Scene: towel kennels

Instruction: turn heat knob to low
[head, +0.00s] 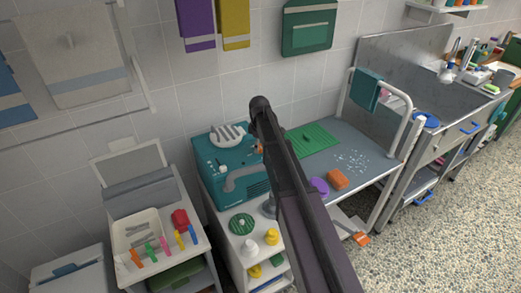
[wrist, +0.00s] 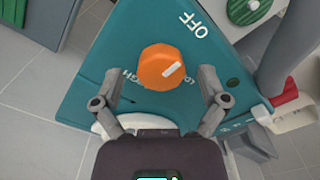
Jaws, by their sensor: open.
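The heat knob (wrist: 161,67) is a round orange knob on the teal panel (wrist: 130,40) of a machine. Its white mark runs from near its middle toward the right, slightly up. "OFF" is printed above and right of it. Lettering ending like "HIGH" shows at its lower left, and small lettering at its lower right is partly hidden. My gripper (wrist: 160,73) is open, with one finger left and one right of the knob, both apart from it in the picture. In the head view the teal machine (head: 208,170) stands on a cart; my arm hides the gripper.
A grey table to the right holds a green mat (head: 313,138), an orange block (head: 338,179) and a purple disc (head: 319,187).

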